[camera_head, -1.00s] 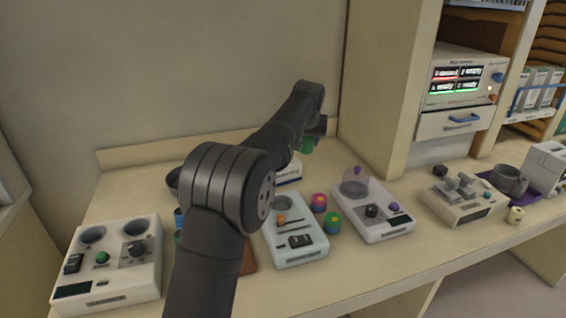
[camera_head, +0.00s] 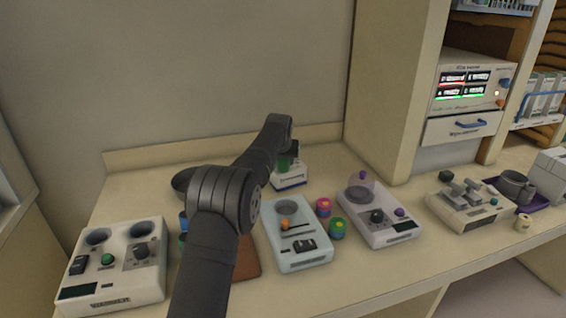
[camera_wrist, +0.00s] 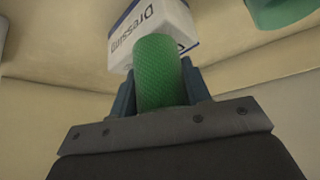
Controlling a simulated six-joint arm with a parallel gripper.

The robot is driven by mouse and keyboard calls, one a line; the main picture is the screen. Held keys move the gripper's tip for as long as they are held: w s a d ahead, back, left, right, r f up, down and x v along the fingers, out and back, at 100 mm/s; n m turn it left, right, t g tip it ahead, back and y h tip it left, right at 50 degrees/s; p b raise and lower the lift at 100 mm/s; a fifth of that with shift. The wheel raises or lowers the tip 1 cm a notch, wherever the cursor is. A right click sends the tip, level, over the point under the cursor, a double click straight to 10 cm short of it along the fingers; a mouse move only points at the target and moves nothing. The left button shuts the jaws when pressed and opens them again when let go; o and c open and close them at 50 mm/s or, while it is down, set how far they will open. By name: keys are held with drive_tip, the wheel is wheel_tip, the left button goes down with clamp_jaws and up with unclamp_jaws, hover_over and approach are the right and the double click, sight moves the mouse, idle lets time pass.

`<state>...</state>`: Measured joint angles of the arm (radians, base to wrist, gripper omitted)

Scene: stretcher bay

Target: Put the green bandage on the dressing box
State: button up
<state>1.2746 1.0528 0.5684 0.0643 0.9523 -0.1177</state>
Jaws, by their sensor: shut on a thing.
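The green bandage (camera_wrist: 160,72) is a textured roll held between the blue fingers of my gripper (camera_wrist: 161,90) in the wrist view. The white dressing box (camera_wrist: 150,22), with a blue band and lettering, lies just beyond it there. In the head view, the bandage (camera_head: 284,163) shows as a small green patch at the end of my arm, right above the dressing box (camera_head: 289,182) near the back wall. My gripper is partly hidden by my arm in that view. I cannot tell whether the bandage touches the box top.
A white device (camera_head: 299,245) and another (camera_head: 378,222) stand in front of the box, with two small coloured rolls between them. A dark bowl (camera_head: 183,182) is left of my arm. A green rounded thing (camera_wrist: 282,10) shows at the wrist view's upper right.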

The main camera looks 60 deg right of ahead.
drive_tip(key=shift+f, duration=0.4)
drive_tip(key=shift+f, duration=0.15)
drive_tip(key=o, duration=1.1)
drive_tip(key=shift+c, duration=0.2)
drive_tip(key=shift+r, duration=0.25)
drive_tip(key=v, duration=1.2)
drive_tip(key=shift+f, duration=0.25)
